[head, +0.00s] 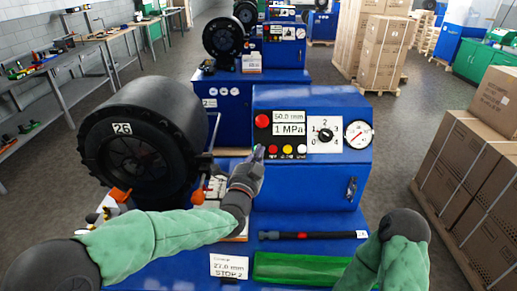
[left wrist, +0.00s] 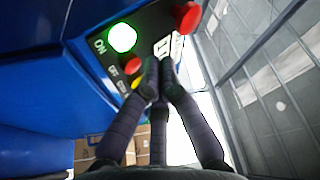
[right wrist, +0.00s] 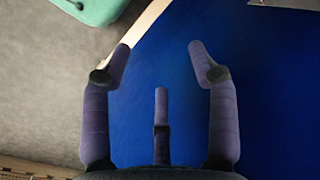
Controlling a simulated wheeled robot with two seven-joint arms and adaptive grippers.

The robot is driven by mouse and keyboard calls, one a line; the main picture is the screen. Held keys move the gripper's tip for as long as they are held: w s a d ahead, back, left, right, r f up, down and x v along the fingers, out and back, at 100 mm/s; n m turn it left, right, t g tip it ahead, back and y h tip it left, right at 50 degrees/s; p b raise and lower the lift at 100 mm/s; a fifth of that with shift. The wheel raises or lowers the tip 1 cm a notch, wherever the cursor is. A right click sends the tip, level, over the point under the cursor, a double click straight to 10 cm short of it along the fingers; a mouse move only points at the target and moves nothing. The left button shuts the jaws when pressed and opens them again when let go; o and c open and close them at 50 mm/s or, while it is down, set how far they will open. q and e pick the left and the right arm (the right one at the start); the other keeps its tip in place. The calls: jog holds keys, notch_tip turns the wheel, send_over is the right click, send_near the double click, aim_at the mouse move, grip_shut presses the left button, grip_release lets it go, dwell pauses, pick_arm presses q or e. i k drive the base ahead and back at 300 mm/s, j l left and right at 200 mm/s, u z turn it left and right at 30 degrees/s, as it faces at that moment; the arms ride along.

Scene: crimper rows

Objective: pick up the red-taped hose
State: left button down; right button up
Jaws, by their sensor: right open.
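The red-taped hose (head: 308,235) is a short black hose with a red band near its middle. It lies across the blue bench top in front of the control box, with a small white tag at its right end. My left gripper (head: 256,158) is up at the control panel, beyond the hose and clear of it. Its fingertips are together beside the panel buttons in the left wrist view (left wrist: 160,75), with nothing seen between them. My right gripper (right wrist: 158,55) is open and empty over a blue surface. The hose does not show in the right wrist view.
The blue control box (head: 310,180) stands behind the hose. A big black crimper head (head: 145,140) marked 26 is to the left. A green tray (head: 300,268) and a white card (head: 229,266) lie in front. Stacked cartons (head: 470,160) stand at the right.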

aim_at(273, 235)
jog(key=k+j, duration=0.25)
jog(key=k, duration=0.25)
jog(key=k+j, duration=0.2)
jog(key=k, duration=0.25)
